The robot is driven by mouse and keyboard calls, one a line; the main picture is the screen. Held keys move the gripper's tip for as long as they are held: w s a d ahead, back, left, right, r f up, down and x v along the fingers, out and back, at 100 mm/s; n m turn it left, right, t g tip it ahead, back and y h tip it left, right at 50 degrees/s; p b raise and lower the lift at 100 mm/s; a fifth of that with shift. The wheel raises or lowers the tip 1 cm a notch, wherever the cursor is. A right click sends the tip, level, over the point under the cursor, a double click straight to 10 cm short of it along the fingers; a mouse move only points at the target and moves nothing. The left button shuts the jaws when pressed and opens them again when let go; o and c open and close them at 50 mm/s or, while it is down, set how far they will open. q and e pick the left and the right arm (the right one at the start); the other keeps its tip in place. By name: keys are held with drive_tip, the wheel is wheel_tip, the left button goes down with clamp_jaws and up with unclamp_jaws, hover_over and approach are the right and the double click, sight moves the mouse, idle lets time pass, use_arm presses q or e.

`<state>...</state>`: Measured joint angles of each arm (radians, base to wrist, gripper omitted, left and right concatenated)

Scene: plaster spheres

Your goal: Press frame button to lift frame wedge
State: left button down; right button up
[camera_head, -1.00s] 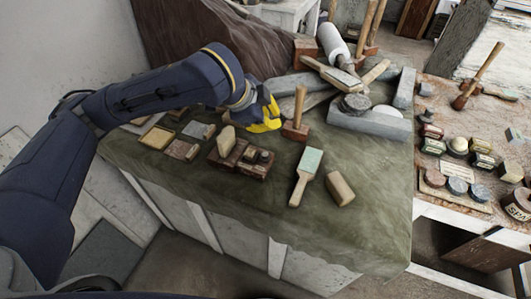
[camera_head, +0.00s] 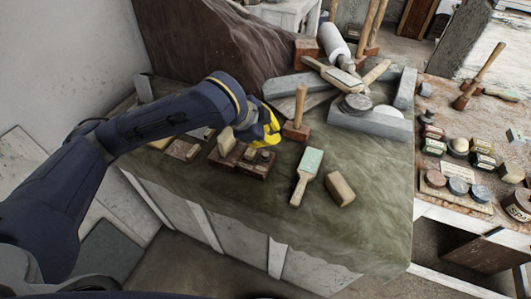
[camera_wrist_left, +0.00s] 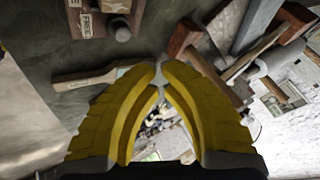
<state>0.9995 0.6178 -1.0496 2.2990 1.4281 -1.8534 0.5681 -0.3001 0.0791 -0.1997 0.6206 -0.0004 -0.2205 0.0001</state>
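A dark wooden block set (camera_head: 241,163) sits on the green-covered bench in the head view. A pale upright wedge (camera_head: 227,141) stands at its left part, and small dark knobs (camera_head: 264,155) stand on its right part. The left wrist view shows part of a wooden block with a lettered label (camera_wrist_left: 88,24) and a round grey knob (camera_wrist_left: 121,31) at the upper left. I cannot tell which knob is the frame button. My left gripper (camera_head: 274,138), with yellow fingers, is just above and right of the knobs, apart from them. Its fingertips (camera_wrist_left: 160,66) meet, holding nothing visible. My right gripper is out of view.
A wooden mallet (camera_head: 299,115) stands close to the right of my left gripper. Stone slabs (camera_head: 370,123) and tools crowd the back right. The bench front is clear.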

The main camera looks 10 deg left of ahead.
sight(270, 156)
use_arm(q)
drive_tip(key=shift+f, duration=1.7)
drive_tip(key=shift+f, duration=0.1)
idle(0.4)
drive_tip(key=shift+f, duration=0.35)
drive_tip(key=shift+f, duration=0.6)
idle(1.1)
drive_tip(key=shift+r, duration=1.05)
drive_tip(key=shift+r, duration=2.5)
